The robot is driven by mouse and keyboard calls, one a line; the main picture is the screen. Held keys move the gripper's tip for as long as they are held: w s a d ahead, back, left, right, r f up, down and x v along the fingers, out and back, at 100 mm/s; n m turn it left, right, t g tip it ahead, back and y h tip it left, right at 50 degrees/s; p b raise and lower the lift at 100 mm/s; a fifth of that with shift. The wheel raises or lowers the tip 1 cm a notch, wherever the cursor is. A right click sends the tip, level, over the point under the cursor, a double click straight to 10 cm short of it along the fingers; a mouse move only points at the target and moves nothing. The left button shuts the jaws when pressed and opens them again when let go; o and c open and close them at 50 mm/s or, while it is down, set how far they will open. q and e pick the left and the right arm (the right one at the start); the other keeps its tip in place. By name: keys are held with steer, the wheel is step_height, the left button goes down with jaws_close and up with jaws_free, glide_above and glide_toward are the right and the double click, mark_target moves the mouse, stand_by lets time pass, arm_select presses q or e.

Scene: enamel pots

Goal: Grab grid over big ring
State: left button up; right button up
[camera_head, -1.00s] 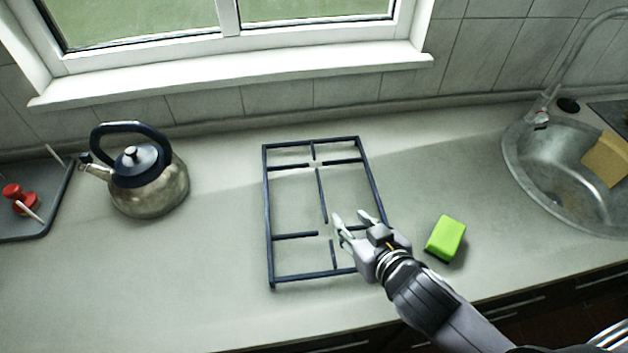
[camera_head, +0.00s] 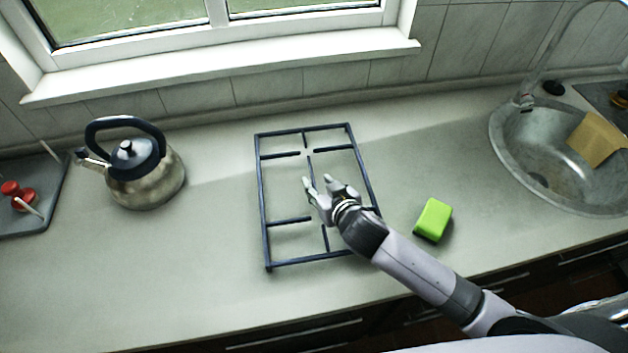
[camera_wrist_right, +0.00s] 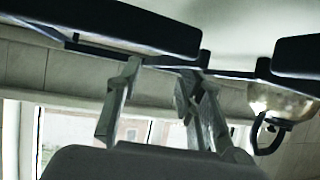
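The grid (camera_head: 262,200) is a dark rectangular frame with short inner bars, lying on the grey counter. My right gripper (camera_head: 317,182) is over the middle of the grid, its two fingers apart beside the central long bar. It looks empty; I cannot tell whether it touches a bar. In the right wrist view, the open right gripper (camera_wrist_right: 158,78) shows with dark grid bars (camera_wrist_right: 110,22) close at the top. No separate big ring can be made out. My left gripper is not in view.
A metal kettle (camera_head: 150,185) stands left of the grid; it also shows in the wrist view (camera_wrist_right: 283,103). A green sponge (camera_head: 433,219) lies to the right, before the sink (camera_head: 510,165).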

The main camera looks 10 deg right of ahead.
mark_target(313, 178)
steer(key=shift+p+x, duration=0.3)
steer(key=shift+x, duration=1.65)
steer(key=shift+s, duration=0.1)
jaws_close()
steer(key=shift+a+r, duration=0.1)
steer(key=shift+r, duration=0.1)
